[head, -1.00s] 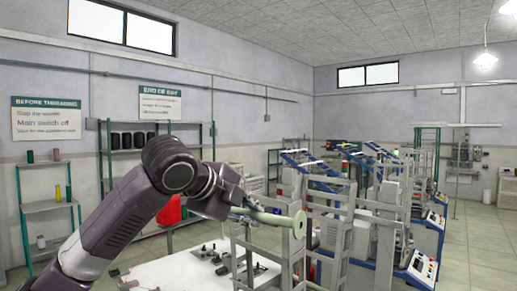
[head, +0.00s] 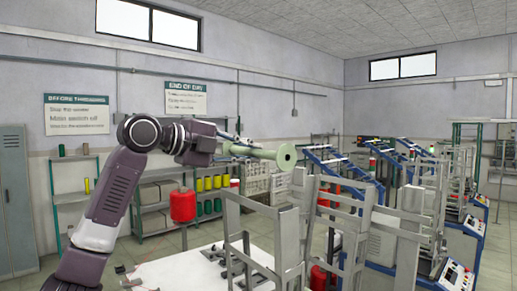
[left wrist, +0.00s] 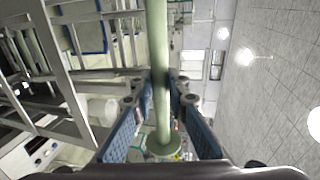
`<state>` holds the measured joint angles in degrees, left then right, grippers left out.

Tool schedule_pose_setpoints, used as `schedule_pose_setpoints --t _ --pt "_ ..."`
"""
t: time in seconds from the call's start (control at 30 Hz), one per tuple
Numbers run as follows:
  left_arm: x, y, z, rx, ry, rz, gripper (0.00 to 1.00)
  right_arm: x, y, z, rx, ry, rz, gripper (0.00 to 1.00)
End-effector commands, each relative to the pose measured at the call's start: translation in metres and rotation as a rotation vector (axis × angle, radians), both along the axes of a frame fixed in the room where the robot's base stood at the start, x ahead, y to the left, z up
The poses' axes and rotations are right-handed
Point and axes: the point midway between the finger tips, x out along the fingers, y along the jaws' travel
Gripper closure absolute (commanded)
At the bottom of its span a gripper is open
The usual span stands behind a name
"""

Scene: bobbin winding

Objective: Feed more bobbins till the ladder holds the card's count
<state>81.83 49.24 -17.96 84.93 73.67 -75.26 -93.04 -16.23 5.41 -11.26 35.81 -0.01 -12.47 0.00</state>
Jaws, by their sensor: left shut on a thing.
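A pale green bobbin (head: 287,156) with a round end flange is held out sideways by my left gripper (head: 230,147), above the grey rack frames. In the left wrist view, the bobbin's long shaft (left wrist: 157,40) runs between the blue finger pads of the gripper (left wrist: 160,100), which is shut on it. One flange is near the palm. A grey metal ladder-like frame (head: 232,225) with uprights and crossbars stands below and to the right of the gripper. I see no bobbin clearly seated in it. The count card cannot be made out. My right gripper is not in view.
A white table (head: 180,272) with small dark parts lies below the arm. A red container (head: 183,205) is behind the arm. Shelves at the back hold yellow and green spools (head: 208,184). Blue-and-grey winding machines (head: 465,228) fill the right side.

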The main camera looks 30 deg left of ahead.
Motion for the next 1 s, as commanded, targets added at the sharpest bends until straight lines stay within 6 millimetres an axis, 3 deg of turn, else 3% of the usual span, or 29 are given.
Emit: schedule_pose_setpoints --t 0.1,0.23,0.33,0.63,0.77,1.0 --pt "0.002 -0.001 -0.02 0.002 0.006 0.0 1.0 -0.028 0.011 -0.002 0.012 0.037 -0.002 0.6" --pt "0.002 -0.002 -0.038 0.002 0.006 -0.001 1.0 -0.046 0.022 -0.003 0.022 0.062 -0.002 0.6" --pt "0.003 -0.002 -0.052 0.002 0.007 -0.001 1.0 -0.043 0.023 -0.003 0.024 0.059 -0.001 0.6" --pt "0.002 -0.001 -0.05 0.0 -0.001 0.0 1.0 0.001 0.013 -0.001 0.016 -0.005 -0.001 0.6" --pt "-0.001 0.001 -0.051 -0.002 -0.007 0.003 1.0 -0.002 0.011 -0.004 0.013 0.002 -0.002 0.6" --pt "-0.003 0.002 -0.05 -0.004 -0.009 0.003 1.0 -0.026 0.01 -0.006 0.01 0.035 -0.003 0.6"
